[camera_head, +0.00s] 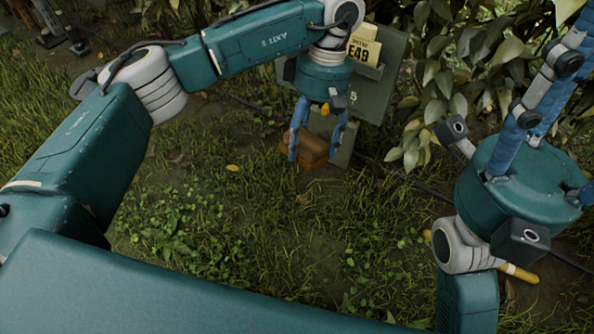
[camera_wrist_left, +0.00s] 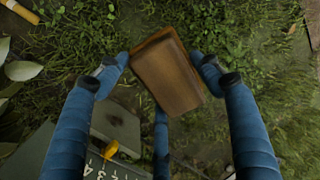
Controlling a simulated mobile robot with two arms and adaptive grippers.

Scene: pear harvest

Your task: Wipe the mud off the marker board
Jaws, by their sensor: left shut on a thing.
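The marker board (camera_head: 381,92) is a grey-green panel standing at the top centre, before the leafy bushes. My left arm partly covers it. It bears a pale tag (camera_head: 362,50) reading "E49". In the left wrist view its edge with small numbers (camera_wrist_left: 108,173) shows at the bottom left. I cannot make out mud on the parts that show. My left gripper (camera_head: 317,154) points down in front of the board, shut on a brown block (camera_wrist_left: 168,76) just above or at the grass. My right gripper (camera_head: 540,97) points up at the right; its fingertips are out of frame.
Leafy branches (camera_head: 440,70) crowd the board's right side. A yellow stick (camera_head: 522,273) lies in the grass behind my right arm. A thin dark cable runs along the ground near the board. The grass in the middle (camera_head: 230,225) is clear.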

